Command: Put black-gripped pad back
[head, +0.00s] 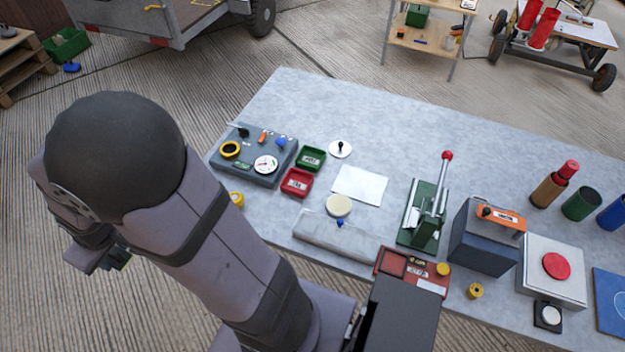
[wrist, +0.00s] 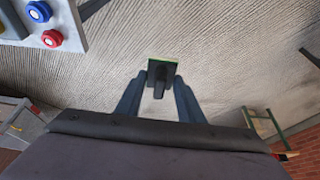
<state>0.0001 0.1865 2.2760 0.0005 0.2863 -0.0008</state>
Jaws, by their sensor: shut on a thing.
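My gripper (wrist: 161,86) is shut on the black-gripped pad (wrist: 162,69), a dark square plate with a green edge and a black grip. In the wrist view the grip lies between the two fingers and the floor shows behind it. In the head view the pad (head: 122,262) is mostly hidden by my gripper (head: 105,258), off the table's left side. A red tray (head: 443,288) with a square recess lies at the table's front edge, partly hidden by a dark box-shaped part.
The grey table (head: 420,135) holds a dark panel (head: 250,172), small green (head: 312,158) and red (head: 297,182) trays, a white sheet (head: 360,185), a clear bag (head: 333,233) and a green lever stand (head: 420,226). Its back middle is clear.

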